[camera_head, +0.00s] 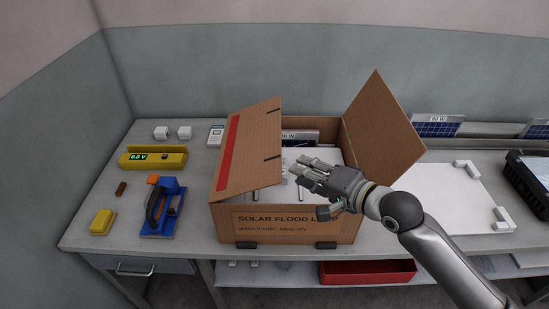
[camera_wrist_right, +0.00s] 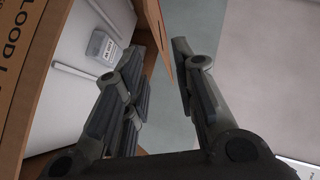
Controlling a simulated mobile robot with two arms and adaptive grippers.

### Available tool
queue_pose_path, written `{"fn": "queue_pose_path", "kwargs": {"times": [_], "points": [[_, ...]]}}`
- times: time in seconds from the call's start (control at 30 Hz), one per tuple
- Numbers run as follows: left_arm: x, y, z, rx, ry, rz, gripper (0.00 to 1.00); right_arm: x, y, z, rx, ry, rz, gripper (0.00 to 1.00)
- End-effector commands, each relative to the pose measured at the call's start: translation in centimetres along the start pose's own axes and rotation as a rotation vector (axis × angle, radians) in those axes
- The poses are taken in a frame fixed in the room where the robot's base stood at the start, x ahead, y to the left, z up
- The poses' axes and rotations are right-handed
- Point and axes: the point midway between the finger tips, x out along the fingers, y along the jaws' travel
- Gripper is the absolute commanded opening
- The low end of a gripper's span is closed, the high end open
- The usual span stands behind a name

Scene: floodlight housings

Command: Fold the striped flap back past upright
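The striped flap (camera_head: 252,146) is the left cardboard flap of the box (camera_head: 290,222), with a red band along it. It leans inward, tilted over the left part of the opening. My right gripper (camera_head: 303,168) is over the opening, close to the flap's free edge. In the right wrist view my right gripper (camera_wrist_right: 158,55) has its fingers apart. A strip of brown cardboard (camera_wrist_right: 154,22) shows between them, apparently the flap's edge; I cannot tell whether they touch it. My left gripper is not in view.
The box's right flap (camera_head: 382,122) stands open, leaning outward. To the left are a blue tool (camera_head: 165,208), a yellow meter (camera_head: 153,157) and a yellow block (camera_head: 102,221). A white board (camera_head: 445,195) lies at right.

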Motion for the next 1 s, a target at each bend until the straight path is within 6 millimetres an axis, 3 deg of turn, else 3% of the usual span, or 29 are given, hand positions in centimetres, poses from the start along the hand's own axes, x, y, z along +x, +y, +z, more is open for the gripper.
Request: {"fn": "queue_pose_path", "kwargs": {"times": [0.5, 0.7, 1.0], "points": [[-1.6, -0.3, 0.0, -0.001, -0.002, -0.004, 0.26, 8.1, -0.1, -0.1, -0.002, 0.001, 0.001, 0.26], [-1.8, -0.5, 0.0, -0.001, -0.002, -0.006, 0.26, 9.5, 0.0, -0.1, -0.004, 0.002, 0.001, 0.26], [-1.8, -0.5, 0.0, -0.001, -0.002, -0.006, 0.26, 9.8, 0.0, 0.0, -0.004, 0.001, 0.001, 0.26]]}}
